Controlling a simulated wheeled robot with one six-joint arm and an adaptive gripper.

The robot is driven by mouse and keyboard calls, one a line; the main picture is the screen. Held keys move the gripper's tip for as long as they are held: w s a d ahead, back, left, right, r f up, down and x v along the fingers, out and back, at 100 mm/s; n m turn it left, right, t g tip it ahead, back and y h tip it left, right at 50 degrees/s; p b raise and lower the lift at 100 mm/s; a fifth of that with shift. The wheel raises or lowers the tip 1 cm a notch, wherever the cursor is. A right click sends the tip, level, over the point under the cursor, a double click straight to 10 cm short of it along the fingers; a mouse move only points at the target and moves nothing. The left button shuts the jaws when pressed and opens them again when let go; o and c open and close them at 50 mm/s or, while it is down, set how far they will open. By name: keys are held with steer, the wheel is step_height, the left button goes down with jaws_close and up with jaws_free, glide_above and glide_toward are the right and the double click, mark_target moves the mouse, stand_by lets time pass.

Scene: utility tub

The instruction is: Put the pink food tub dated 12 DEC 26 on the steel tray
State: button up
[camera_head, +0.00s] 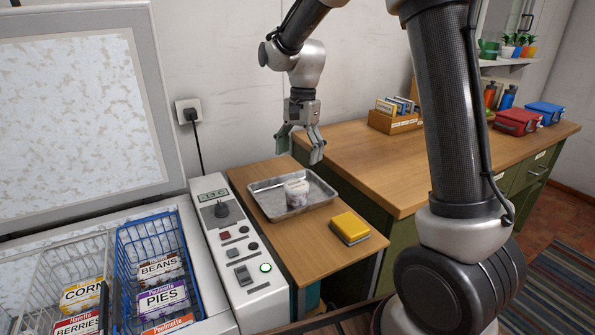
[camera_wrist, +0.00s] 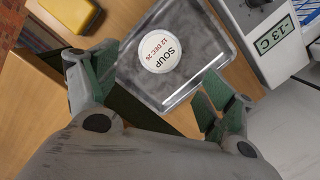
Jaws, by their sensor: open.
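A small tub (camera_head: 297,194) with a pale lid stands upright on the steel tray (camera_head: 269,203). In the wrist view the lid of this tub (camera_wrist: 160,52) reads SOUP and 12 DEC 26. Its side looks pale pinkish, but the colour is hard to tell. The steel tray (camera_wrist: 200,70) also shows under it in the wrist view, around the tub on all sides. My gripper (camera_head: 300,146) is open and empty above the tray, with its fingers apart and clear of the tub. The open fingers (camera_wrist: 158,86) show at both sides of the wrist view.
A white control panel (camera_head: 238,240) and an open freezer with a blue basket (camera_head: 152,225) of labelled food boxes are at left. A wooden counter (camera_head: 375,165) with a card box (camera_head: 392,122) stands behind.

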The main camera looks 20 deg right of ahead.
steer(key=s+d+r+n+t, duration=0.2)
steer(key=s+d+r+n, duration=0.2)
steer(key=s+d+r, duration=0.55)
steer(key=s+d+n+t, duration=0.1)
steer(key=s+d+n, duration=0.1)
steer(key=s, duration=0.6)
steer(key=s+d+n+t+h, duration=0.1)
steer(key=s+n, duration=0.3)
steer(key=s, duration=0.5)
steer(key=shift+s+d+r+t, duration=0.2)
steer(key=shift+d+r+t, duration=0.05)
steer(key=shift+d+t, duration=0.4)
